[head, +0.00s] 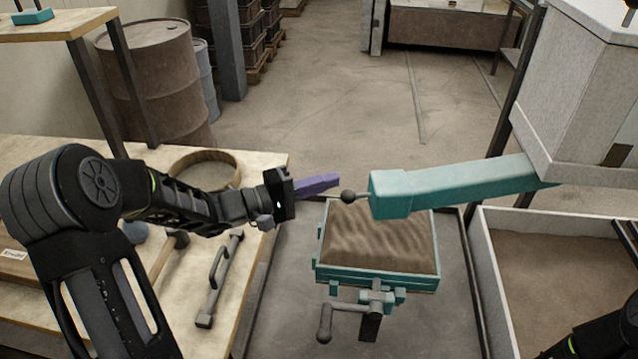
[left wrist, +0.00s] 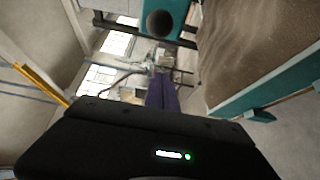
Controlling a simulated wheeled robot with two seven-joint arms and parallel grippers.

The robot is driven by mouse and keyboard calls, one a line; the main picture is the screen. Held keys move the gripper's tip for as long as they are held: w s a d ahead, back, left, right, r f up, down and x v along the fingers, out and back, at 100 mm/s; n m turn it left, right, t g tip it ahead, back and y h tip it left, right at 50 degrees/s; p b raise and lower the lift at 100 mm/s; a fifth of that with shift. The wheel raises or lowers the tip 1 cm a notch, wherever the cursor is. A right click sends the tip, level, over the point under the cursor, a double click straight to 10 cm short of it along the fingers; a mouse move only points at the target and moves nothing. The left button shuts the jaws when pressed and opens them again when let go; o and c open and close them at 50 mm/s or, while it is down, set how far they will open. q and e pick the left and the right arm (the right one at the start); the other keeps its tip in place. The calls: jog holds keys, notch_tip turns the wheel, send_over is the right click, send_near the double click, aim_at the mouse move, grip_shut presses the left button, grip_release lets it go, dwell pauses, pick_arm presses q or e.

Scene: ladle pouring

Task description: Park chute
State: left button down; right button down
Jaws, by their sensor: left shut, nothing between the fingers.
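The teal chute (head: 455,183) runs left from the pale hopper (head: 585,90), and its open-air end stands over the sand-filled teal box (head: 378,240). A dark ball knob (head: 348,197) sticks out from the chute's end. My left gripper (head: 334,180), with purple fingers, is shut and empty just left of the knob, apart from it. In the left wrist view the shut purple fingers (left wrist: 162,88) point ahead, with the chute end (left wrist: 178,12) and its knob (left wrist: 160,23) above them. My right gripper is not in view; only a dark piece of that arm shows at bottom right.
A wooden table (head: 265,165) at left holds a round sieve ring (head: 190,160), a hammer and a handled bar (head: 215,285). A crank handle (head: 325,325) sits before the teal box. A pale sand bin (head: 482,265) stands at right.

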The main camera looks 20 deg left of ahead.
pick_arm(q)
jog(key=w+d+p, duration=0.1)
jog(key=d, duration=0.5)
jog(key=shift+d, duration=0.15)
dwell(0.4)
